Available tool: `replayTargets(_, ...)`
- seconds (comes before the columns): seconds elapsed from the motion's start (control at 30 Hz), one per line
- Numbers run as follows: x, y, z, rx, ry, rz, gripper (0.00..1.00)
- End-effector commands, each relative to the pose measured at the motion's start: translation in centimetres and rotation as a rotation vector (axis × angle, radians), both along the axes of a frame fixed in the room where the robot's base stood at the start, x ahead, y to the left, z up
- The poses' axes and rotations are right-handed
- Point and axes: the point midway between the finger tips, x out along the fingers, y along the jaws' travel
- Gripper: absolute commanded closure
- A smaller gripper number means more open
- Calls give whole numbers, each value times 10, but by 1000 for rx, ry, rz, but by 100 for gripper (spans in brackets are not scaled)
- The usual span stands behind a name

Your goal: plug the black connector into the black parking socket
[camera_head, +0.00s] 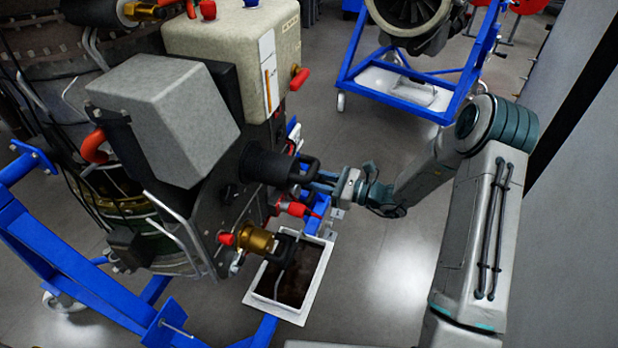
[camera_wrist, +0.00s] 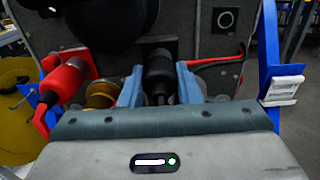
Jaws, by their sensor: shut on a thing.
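My gripper (camera_wrist: 159,88) is shut on the black connector (camera_wrist: 158,72), with one blue-grey finger on each side of its body. The connector points away from me toward the dark panel. Its far end lies in front of a black square socket plate (camera_wrist: 172,43). I cannot tell whether it touches the socket or sits inside it. In the head view my gripper (camera_head: 322,184) reaches in from the right to the panel side of the machine. There the held connector is mostly hidden behind a large black cylinder with a handle (camera_head: 272,166).
A red connector (camera_wrist: 64,80) and a brass fitting (camera_wrist: 98,95) are left of my gripper in the wrist view. A red lever (camera_wrist: 215,61) is close on the right. A blue stand post (camera_wrist: 268,50) rises farther right. A tray (camera_head: 318,272) lies below on the floor.

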Motion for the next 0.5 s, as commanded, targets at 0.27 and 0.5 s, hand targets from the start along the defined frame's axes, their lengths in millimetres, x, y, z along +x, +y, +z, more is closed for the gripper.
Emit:
replayTargets(0.27, -1, -8, 0, -1, 0, -3, 100)
replayTargets(0.5, -2, -10, 0, 0, 0, -2, 100)
